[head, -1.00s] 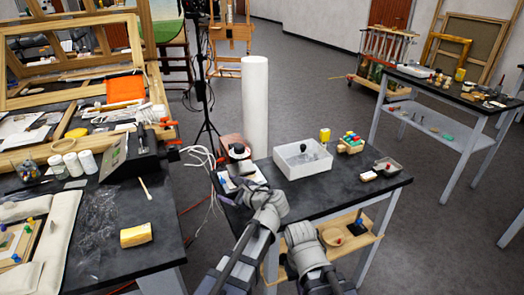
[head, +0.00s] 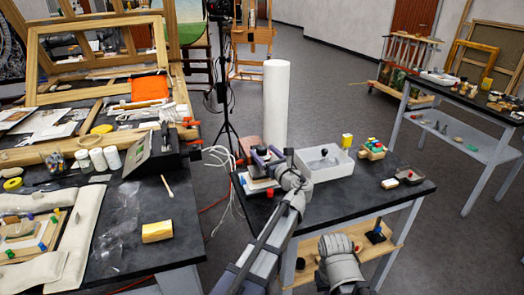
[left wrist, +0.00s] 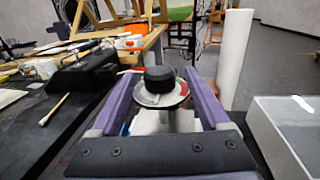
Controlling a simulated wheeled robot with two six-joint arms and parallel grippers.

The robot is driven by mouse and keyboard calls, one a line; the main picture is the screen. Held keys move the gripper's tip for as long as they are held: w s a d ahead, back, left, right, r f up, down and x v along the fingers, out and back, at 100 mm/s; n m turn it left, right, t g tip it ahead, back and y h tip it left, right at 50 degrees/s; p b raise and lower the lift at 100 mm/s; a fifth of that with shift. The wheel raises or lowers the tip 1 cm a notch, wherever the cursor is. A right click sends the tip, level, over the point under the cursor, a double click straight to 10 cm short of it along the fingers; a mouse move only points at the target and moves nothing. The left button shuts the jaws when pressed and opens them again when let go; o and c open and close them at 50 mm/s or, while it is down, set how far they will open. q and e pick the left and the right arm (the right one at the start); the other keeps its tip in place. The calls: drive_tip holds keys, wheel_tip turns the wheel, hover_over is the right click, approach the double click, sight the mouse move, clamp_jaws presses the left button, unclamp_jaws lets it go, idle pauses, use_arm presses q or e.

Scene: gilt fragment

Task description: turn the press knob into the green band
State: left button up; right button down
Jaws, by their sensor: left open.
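The press knob (left wrist: 159,78) is a round black knob above a pale dial (left wrist: 150,99) in the left wrist view. The dial's right edge shows red and some green; the knob hides much of its face, and I cannot read the setting. My left gripper (left wrist: 158,88) is open, with its purple fingers on either side of the knob and visible gaps between. In the head view my left gripper (head: 266,157) is at the press on the small dark table (head: 335,200), and it partly hides the knob. My right arm shows low in the head view, but its gripper does not.
A white open box (head: 325,172) stands just right of the press, with a tall white roll (head: 275,105) behind. A yellow-topped item (head: 347,141), colored blocks (head: 374,148) and a small tray (head: 409,177) are further right. A cluttered bench (head: 140,225) is left.

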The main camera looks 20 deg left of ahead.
use_arm(q)
drive_tip(key=shift+x, duration=1.05)
clamp_jaws()
